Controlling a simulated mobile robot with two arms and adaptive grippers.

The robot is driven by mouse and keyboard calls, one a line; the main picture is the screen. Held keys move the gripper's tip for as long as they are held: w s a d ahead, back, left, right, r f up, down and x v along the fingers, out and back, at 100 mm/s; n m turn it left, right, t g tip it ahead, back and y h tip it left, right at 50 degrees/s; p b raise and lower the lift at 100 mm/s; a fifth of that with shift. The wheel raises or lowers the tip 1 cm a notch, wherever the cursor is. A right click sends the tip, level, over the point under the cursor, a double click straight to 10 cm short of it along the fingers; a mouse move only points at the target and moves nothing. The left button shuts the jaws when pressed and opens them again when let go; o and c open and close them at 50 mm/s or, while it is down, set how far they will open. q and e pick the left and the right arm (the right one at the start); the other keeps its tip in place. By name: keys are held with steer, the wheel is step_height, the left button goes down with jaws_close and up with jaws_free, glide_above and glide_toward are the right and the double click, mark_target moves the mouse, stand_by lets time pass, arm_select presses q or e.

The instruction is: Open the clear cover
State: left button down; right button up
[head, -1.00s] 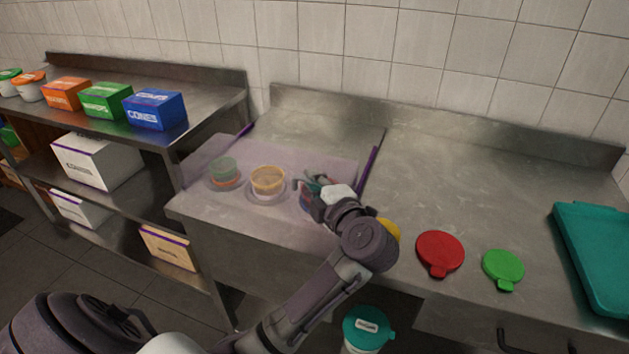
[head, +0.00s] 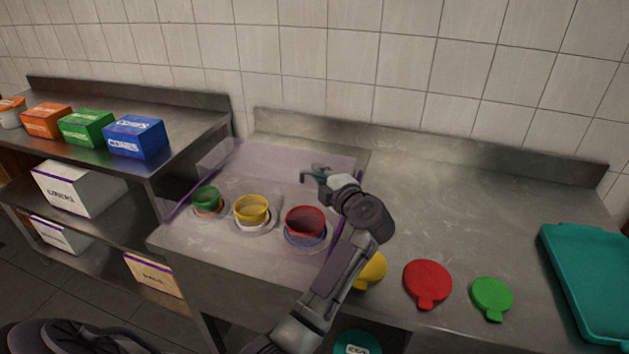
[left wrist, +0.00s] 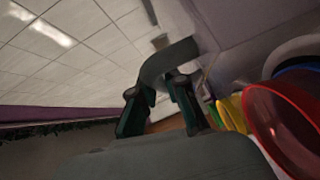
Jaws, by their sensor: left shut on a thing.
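The clear cover (head: 262,162) has purple side edges and is tilted up at the back of its counter section. My left gripper (head: 315,174) is at the cover's front edge, above the cups. In the left wrist view its dark fingers (left wrist: 160,103) are shut on the cover's grey curved handle (left wrist: 168,58). Under the raised cover a green cup (head: 206,197), a yellow cup (head: 252,208) and a red cup (head: 305,219) sit uncovered in a row. The red cup also shows in the left wrist view (left wrist: 285,125). My right gripper is not in view.
Yellow (head: 371,270), red (head: 427,283) and green (head: 492,297) lids lie on the counter to the right. A teal tray (head: 590,280) lies at the far right. Orange, green and blue boxes (head: 136,138) stand on the left shelf. The tiled wall is behind.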

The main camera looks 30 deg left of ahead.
arm_select(q)
steer(key=shift+w+a, duration=0.1)
steer(key=shift+w, duration=0.55)
steer(key=c, duration=1.4)
jaws_free()
steer(key=shift+c, duration=0.2)
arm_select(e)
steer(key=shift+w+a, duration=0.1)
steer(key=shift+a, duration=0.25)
